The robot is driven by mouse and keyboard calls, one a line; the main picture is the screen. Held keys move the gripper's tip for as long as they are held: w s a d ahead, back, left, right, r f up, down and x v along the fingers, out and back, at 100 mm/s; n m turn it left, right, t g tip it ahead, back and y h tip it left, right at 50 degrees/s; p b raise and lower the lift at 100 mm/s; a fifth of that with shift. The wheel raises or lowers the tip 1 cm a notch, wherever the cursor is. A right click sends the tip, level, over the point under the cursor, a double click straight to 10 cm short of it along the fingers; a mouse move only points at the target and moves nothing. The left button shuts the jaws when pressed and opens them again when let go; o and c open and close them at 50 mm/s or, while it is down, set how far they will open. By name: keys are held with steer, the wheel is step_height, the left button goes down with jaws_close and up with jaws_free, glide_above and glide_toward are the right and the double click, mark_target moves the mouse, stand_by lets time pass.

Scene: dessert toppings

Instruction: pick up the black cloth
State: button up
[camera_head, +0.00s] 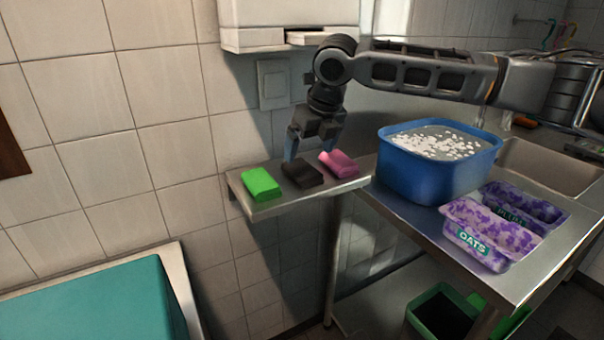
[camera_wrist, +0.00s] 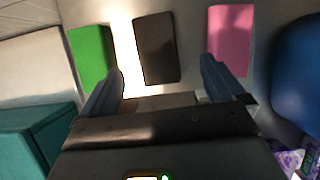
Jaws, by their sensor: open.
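The black cloth (camera_head: 302,172) lies folded on a small metal shelf (camera_head: 262,209), between a green cloth (camera_head: 261,184) and a pink cloth (camera_head: 339,164). In the wrist view the black cloth (camera_wrist: 156,48) lies ahead of the gap between my fingers. My gripper (camera_head: 311,150) points down just above and behind the black cloth and is open and empty. In the wrist view my gripper (camera_wrist: 163,83) has its fingers wide apart, the left one near the green cloth (camera_wrist: 91,57) and the right one near the pink cloth (camera_wrist: 230,38).
A blue tub (camera_head: 440,176) of water with white bits stands right of the shelf on a metal counter, beside purple oats packs (camera_head: 488,236). A white dispenser (camera_head: 285,22) hangs on the tiled wall above. A teal box (camera_head: 90,305) stands at lower left.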

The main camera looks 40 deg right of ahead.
mark_target(303, 168)
steer(key=shift+p+x, duration=0.4)
steer(key=shift+x, duration=2.7)
steer(key=shift+w+a+f, duration=0.1)
steer(key=shift+a+f, duration=0.05)
steer(key=c, duration=1)
